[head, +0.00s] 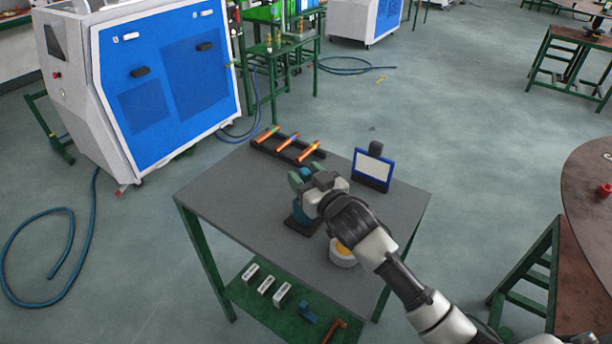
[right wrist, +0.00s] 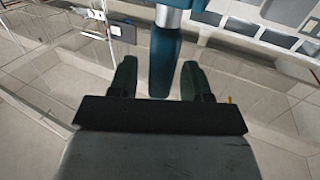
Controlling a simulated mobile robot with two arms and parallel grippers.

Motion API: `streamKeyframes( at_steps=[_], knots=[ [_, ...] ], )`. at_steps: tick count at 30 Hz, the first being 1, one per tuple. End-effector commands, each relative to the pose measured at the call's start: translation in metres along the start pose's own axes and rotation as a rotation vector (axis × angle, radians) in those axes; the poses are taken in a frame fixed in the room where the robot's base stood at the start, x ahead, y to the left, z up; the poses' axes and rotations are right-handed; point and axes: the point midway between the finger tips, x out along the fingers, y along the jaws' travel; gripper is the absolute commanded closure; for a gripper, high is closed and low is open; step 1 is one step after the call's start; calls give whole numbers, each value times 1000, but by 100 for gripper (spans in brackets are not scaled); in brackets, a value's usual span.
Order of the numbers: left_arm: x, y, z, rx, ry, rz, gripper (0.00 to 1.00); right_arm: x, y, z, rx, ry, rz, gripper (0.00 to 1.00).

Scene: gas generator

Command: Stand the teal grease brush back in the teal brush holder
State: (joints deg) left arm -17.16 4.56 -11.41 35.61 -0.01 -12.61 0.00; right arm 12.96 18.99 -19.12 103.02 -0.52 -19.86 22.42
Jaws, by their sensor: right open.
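In the right wrist view the gripper (right wrist: 158,68) is open. The teal grease brush (right wrist: 164,62) shows there with its handle between the two fingers, with a gap on each side. A silver band (right wrist: 170,18) sits above the handle, and teal shows again at the top edge. My wrist hides much of the brush and part of the holder in the head view. My left gripper is not in view.
On the grey table (head: 225,185) stand a dark rack (head: 285,149) with copper rods, a blue-framed panel (head: 372,168) and a white tub (head: 342,257) with a yellow top, close under my arm. White blocks (head: 266,285) lie on the green lower shelf. The table's left part is clear.

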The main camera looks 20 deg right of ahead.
Motion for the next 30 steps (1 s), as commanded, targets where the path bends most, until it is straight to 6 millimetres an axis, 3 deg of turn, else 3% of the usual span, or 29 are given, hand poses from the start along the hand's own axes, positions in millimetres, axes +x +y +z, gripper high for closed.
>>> streamKeyframes(
  at_steps=[7, 15, 21, 30],
  knots=[
    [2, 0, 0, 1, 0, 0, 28, -16, 0, 0, -1, 0, 0, 51],
    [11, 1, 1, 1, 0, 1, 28, -74, 0, 1, 0, -2, 0, 51],
    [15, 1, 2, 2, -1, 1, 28, -106, 0, 1, 1, -2, 0, 51],
    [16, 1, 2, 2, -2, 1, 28, -120, 0, -1, 0, 0, 0, 51]
  ],
)
